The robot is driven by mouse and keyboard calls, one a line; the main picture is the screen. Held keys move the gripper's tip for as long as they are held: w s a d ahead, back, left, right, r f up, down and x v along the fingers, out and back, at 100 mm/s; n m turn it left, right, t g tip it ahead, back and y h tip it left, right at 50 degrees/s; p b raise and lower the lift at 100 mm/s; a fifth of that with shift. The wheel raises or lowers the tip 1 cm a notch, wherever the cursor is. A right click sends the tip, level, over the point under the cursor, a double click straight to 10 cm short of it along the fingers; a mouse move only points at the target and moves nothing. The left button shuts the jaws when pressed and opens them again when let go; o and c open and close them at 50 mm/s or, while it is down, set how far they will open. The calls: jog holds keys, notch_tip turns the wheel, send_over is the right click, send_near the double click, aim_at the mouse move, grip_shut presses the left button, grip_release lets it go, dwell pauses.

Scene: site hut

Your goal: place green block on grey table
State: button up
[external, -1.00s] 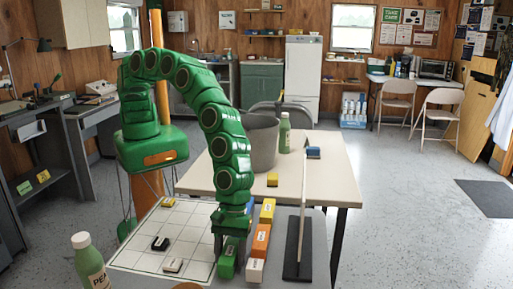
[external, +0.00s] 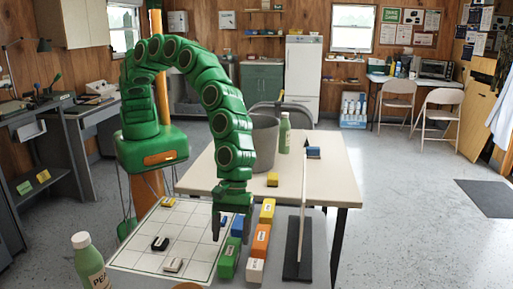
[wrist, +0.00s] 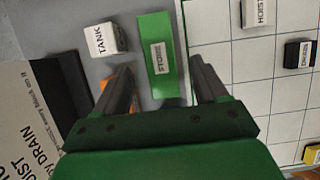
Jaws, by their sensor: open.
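The green block (external: 228,260) lies on the grey table (external: 319,262), right of the white grid board and in front of a blue block (external: 237,228). In the wrist view the green block (wrist: 160,55) shows its white label and lies ahead of and between my fingertips. My gripper (external: 233,230) is open and empty, just above and behind the green block in the external view; its two fingers also show in the wrist view (wrist: 158,75).
A white block (external: 256,270), an orange block (external: 260,240) and a yellow block (external: 267,211) form a row close on the right. An upright thin panel on a black base (external: 298,250) stands beyond them. The grid board (external: 190,225) carries small labelled blocks.

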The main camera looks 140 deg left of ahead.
jog(key=v, duration=0.6)
jog(key=shift+r, duration=0.25)
jog(key=shift+s+a, duration=0.1)
